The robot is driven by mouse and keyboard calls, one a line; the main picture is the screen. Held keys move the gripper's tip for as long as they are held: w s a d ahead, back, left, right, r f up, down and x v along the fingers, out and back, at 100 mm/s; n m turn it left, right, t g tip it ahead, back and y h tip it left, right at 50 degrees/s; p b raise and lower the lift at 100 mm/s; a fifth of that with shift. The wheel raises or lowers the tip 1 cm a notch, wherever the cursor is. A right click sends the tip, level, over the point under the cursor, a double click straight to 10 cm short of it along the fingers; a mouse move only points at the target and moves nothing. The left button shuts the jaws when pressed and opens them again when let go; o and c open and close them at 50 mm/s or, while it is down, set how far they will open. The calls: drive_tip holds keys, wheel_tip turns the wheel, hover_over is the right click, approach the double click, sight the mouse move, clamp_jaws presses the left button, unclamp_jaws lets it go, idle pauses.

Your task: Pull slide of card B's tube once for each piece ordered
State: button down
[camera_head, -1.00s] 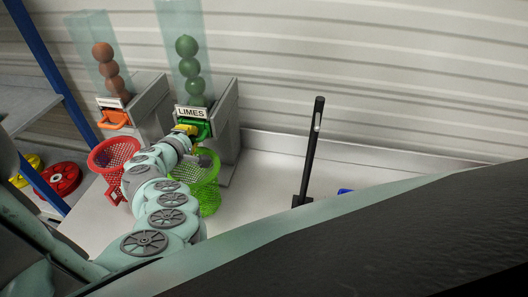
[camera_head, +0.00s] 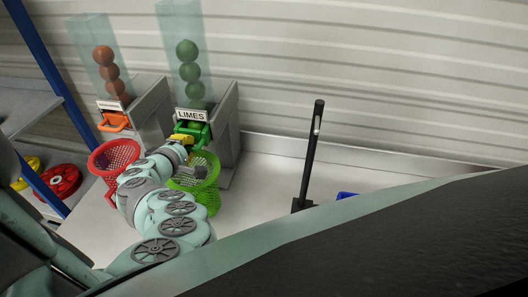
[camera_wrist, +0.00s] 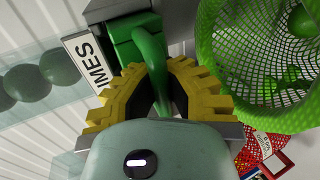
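The limes tube (camera_head: 183,60) is clear, holds several green balls and stands over a grey dispenser labelled LIMES (camera_head: 191,115). Its green slide (camera_head: 194,132) sticks out at the front, and its handle (camera_wrist: 153,62) shows in the wrist view. My gripper (camera_head: 182,140) has its yellow fingers on both sides of this handle, shut on it. A green mesh basket (camera_head: 207,187) stands below; in the wrist view the basket (camera_wrist: 212,45) has green balls inside. To the left is a tube of orange-brown balls (camera_head: 92,45) with an orange slide (camera_head: 115,121). No card B is readable.
A red mesh basket (camera_head: 112,156) stands left of my arm. A black upright post (camera_head: 311,150) stands on the white counter (camera_head: 262,180) to the right, near a small blue object (camera_head: 347,195). Blue shelving with a red wheel-like object (camera_head: 60,180) is at the left.

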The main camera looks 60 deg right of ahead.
sight(191, 135)
drive_tip(key=shift+s+a+r+b, duration=0.1)
drive_tip(key=shift+s+a, duration=0.35)
drive_tip(key=shift+a, duration=0.7)
drive_tip(key=shift+s+a+r+b, duration=0.15)
drive_tip(key=shift+s+a, duration=0.3)
drive_tip(key=shift+a, duration=0.7)
drive_tip(key=shift+s+a+b, duration=0.1)
drive_tip(key=shift+s+a, duration=0.35)
drive_tip(key=shift+a, duration=0.7)
drive_tip(key=shift+w, duration=0.1)
drive_tip(key=shift+w+d+b, duration=0.2)
drive_tip(key=shift+w+d, duration=0.45)
drive_tip(key=shift+d, duration=1.05)
drive_tip(key=shift+w+d+b, duration=0.2)
drive_tip(key=shift+w+d, duration=0.5)
drive_tip(key=shift+d, duration=1.05)
drive_tip(key=shift+w+d+b, duration=0.2)
drive_tip(key=shift+w+d, duration=0.45)
drive_tip(key=shift+d, duration=1.05)
drive_tip(key=shift+a, duration=0.1)
